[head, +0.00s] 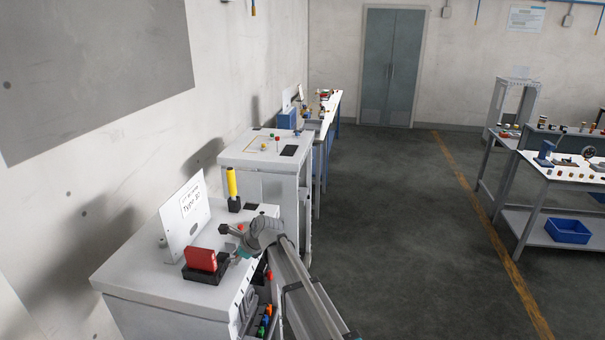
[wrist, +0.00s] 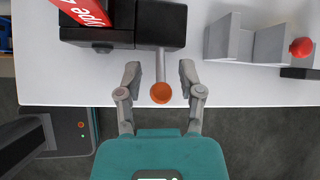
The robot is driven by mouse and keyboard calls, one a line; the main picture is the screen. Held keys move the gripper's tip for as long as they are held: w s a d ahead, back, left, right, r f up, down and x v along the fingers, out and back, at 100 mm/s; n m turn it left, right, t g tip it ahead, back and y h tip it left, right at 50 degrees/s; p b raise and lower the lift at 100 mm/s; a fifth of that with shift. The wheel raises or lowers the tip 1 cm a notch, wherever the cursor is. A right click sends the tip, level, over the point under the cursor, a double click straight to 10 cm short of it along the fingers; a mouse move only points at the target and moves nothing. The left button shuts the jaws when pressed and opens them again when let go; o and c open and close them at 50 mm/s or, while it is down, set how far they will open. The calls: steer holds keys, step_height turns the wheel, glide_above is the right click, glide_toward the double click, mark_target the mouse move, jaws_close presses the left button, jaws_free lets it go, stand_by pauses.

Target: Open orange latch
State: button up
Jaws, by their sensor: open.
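The orange latch (wrist: 161,92) shows in the wrist view as a round orange knob at the end of a grey bar. The bar sticks out from a black block (wrist: 158,22) over the front edge of the white bench top. My gripper (wrist: 159,69) is open, with one finger on each side of the bar and visible gaps to both. In the head view my gripper (head: 237,255) is beside the black base (head: 196,275) of the red block (head: 202,259). I cannot make out the latch there.
Grey blocks with a red ball (wrist: 301,47) stand to the right in the wrist view. In the head view, a yellow cylinder (head: 231,182) and a white sign panel (head: 187,215) stand on the cabinet (head: 140,262).

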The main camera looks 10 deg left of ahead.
steer(key=s+d+f+n+h, duration=0.1)
steer(key=s+d+n+h, duration=0.35)
steer(key=d, duration=1.15)
steer(key=s+d+f+n+h, duration=0.15)
steer(key=s+d+n, duration=0.45)
steer(key=d, duration=0.9)
steer(key=s+d+f+n+h, duration=0.2)
steer(key=s+d+n, duration=0.35)
steer(key=d, duration=1.05)
step_height(320, 180, down, 14)
steer(key=s+n+g+b, duration=0.1)
steer(key=b, duration=1.3)
steer(key=shift+a+g, duration=0.15)
steer(key=shift+g, duration=0.15)
steer(key=shift+r, duration=0.1)
